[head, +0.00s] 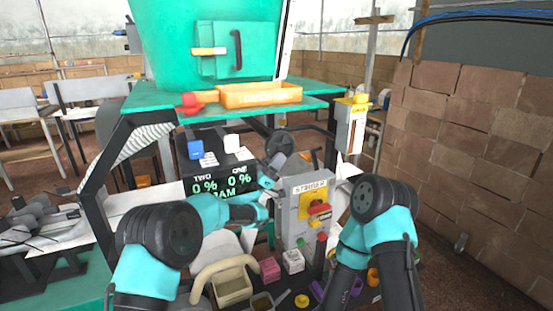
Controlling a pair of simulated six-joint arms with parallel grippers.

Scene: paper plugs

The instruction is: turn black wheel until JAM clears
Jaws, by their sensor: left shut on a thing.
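The black wheel (280,143) is at the middle of the machine, just right of the black display (221,180). The display reads TWO 0 %, ONE 0 %, with JAM lit in green below. My left gripper (272,169) reaches in from the left and is shut on the black wheel at its lower edge. The fingertips are small and partly lost against the dark parts behind. My right arm is folded at the right and its gripper is not visible.
A green hopper (212,40) and orange tray (260,95) are above. Small bins (232,287) and blocks lie below. A brick wall (480,150) bounds the right.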

